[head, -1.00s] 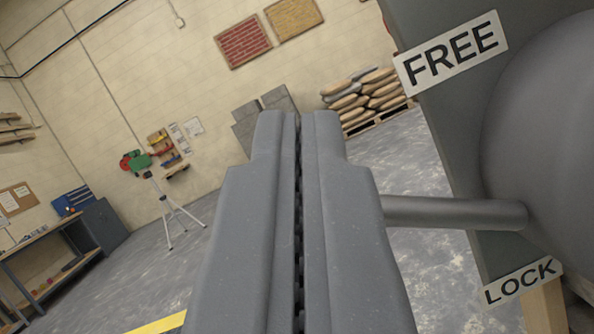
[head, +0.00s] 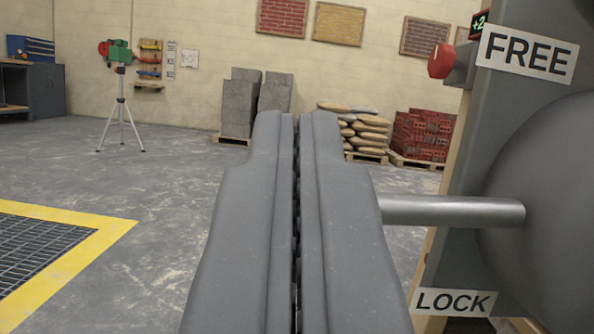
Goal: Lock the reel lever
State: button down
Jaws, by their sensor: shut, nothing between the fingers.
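The reel lever (head: 455,210) is a grey rod reaching left from a round dark hub (head: 545,200) on a grey panel at the right. It sits between the FREE label (head: 527,54) above and the LOCK label (head: 453,302) below, nearer the LOCK label in angle. My gripper (head: 296,120) fills the middle of the view, its two grey fingers shut together with nothing visible between them. The lever's left end is hidden behind the right finger. I cannot tell whether the finger touches it.
A red knob (head: 441,62) and a small display (head: 479,24) sit at the panel's top. A yellow-edged floor grate (head: 45,245) lies at left. A tripod (head: 122,110), sacks (head: 365,130) and bricks (head: 422,135) stand far back. The floor between is clear.

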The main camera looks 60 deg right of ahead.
notch_tip(320, 180, down, 2)
jog(key=n+t+y+p, duration=0.1)
jog(key=n, duration=0.1)
jog(key=n+t+y, duration=0.1)
jog(key=n, duration=0.1)
jog(key=shift+f+p, duration=0.1)
jog(key=shift+p, duration=0.25)
jog(key=shift+w+a, duration=0.1)
jog(key=s+a+p, duration=0.1)
jog(key=s+a, duration=0.3)
jog(key=a, duration=0.4)
jog(key=shift+s+a+f, duration=0.15)
jog(key=shift+s+f, duration=0.05)
jog(key=shift+s, duration=0.05)
